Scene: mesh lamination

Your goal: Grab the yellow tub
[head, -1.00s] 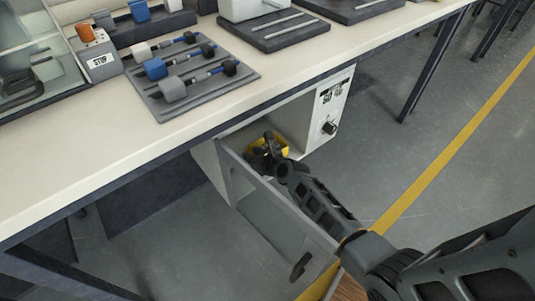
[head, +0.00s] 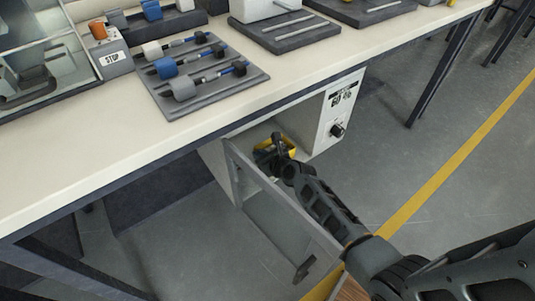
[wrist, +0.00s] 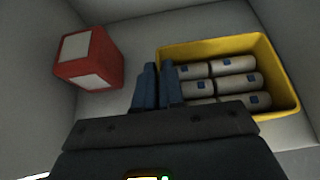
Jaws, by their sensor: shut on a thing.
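The yellow tub (wrist: 213,42) sits inside the open cabinet, at the right in the wrist view, with several pale cylinders marked with blue squares in it. It also shows in the head view (head: 291,148), partly hidden by my gripper. My gripper (wrist: 158,70) is shut on the tub's left wall, with one blue finger outside it and the other inside. In the head view my gripper (head: 272,152) reaches in through the cabinet opening. The tub's lower part is hidden.
A red and white box (wrist: 88,58) stands left of the tub in the cabinet. The cabinet door (head: 285,205) hangs open left of my arm. The cabinet's side panel (head: 340,108) is on the right, and the bench top (head: 130,140) is above.

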